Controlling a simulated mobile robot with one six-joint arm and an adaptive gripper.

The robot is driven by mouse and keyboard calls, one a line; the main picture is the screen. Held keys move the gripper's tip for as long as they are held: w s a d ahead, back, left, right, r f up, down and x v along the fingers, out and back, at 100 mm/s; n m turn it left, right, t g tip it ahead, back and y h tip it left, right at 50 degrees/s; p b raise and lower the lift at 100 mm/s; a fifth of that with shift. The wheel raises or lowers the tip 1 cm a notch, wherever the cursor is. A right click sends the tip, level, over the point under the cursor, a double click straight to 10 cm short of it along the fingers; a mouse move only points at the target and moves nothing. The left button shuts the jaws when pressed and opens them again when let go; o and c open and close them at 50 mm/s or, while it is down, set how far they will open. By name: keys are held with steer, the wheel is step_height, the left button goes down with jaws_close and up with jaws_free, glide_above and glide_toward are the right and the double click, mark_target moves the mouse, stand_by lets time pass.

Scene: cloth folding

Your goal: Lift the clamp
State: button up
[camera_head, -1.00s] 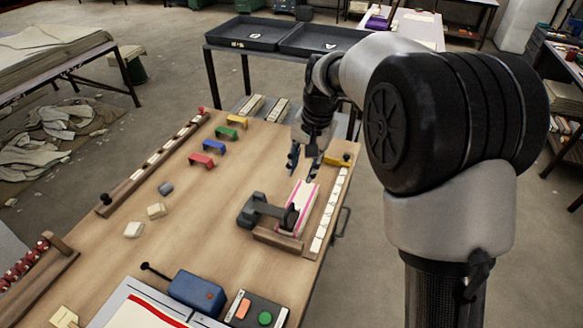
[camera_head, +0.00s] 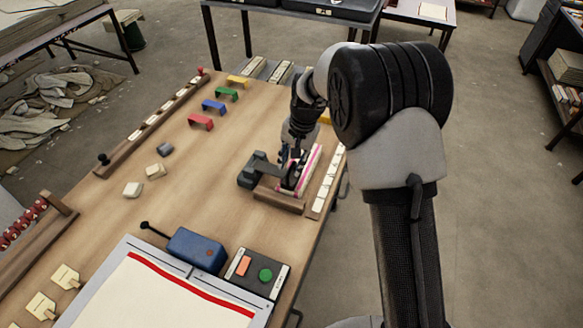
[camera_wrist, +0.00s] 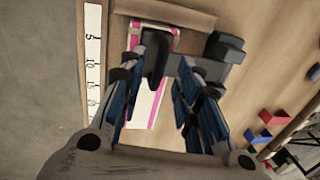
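The dark grey clamp (camera_head: 257,171) stands at the right side of the wooden table, its arm reaching over a white cloth with pink stripes (camera_head: 312,165) on a wooden board. In the wrist view the clamp's grey block (camera_wrist: 222,48) is at upper right, and its dark rounded end (camera_wrist: 155,55) lies over the striped cloth (camera_wrist: 143,105). My gripper (camera_head: 293,160) points down at the clamp's end. In the wrist view its fingers (camera_wrist: 160,82) are apart, with the dark end between or just beyond them. I cannot tell whether they touch it.
A white ruler strip (camera_head: 328,180) runs along the table's right edge. A blue box (camera_head: 197,250), a button panel (camera_head: 252,272) and a framed sheet (camera_head: 150,295) lie at the front. Coloured brackets (camera_head: 201,122) stand farther back. The table's middle is mostly clear.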

steer(key=shift+a+f, duration=0.15)
steer(key=shift+f, duration=0.75)
jaws_close()
